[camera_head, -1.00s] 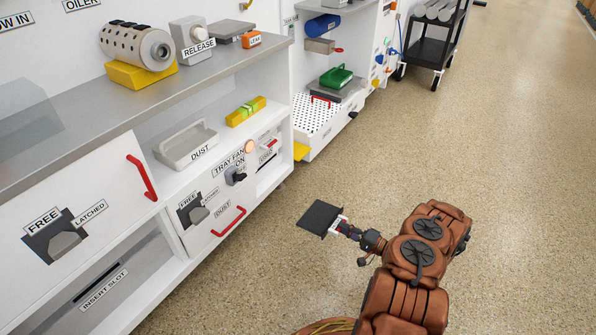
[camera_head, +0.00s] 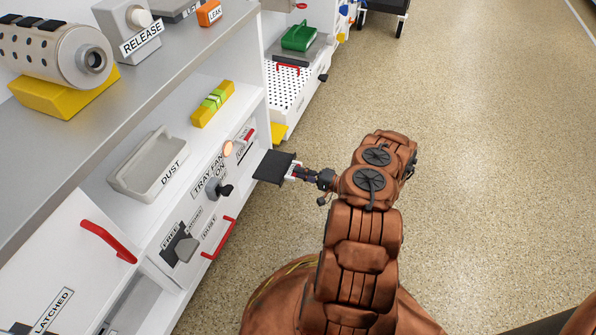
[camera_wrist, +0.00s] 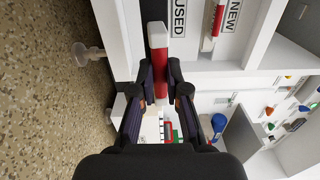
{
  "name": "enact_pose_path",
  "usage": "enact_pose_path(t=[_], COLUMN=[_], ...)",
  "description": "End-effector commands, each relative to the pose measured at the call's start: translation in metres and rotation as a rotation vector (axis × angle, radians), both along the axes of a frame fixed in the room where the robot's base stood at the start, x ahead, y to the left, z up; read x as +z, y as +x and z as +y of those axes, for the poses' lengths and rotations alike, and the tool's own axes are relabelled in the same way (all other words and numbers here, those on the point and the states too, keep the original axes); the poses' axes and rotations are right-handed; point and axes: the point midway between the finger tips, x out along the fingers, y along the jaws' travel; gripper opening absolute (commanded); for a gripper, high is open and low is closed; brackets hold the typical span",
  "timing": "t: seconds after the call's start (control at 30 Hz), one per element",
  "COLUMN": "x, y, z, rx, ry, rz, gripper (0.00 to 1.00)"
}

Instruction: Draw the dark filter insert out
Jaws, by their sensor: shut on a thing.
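The dark filter insert (camera_head: 273,166) is a flat dark panel with a white and red grip end. My gripper (camera_head: 299,173) is shut on that end and holds the panel out in front of it, off the floor. In the head view the panel's far edge overlaps the right end of the white cabinet; I cannot tell whether it touches. In the wrist view the red and white grip (camera_wrist: 160,66) sits between the fingers (camera_wrist: 159,82), and the dark panel is not clearly seen.
The white cabinet carries a grey dust tray (camera_head: 150,165), a yellow block (camera_head: 213,104), a knob (camera_head: 217,189) and red handles (camera_head: 218,238). USED and NEW labels (camera_wrist: 180,17) and another red-white grip (camera_wrist: 214,25) show in the wrist view. Floor to the right is clear.

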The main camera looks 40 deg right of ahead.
Motion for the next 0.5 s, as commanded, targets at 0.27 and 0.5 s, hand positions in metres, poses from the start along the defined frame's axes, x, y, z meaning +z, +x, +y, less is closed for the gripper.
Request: enact_pose_path(t=[0.27, 0.5], x=[-0.005, -0.001], y=[-0.002, 0.008], z=[-0.001, 0.006], rx=[-0.002, 0.003], ry=[0.029, 0.054], rz=[-0.043, -0.091], gripper=[0.0, 0.0])
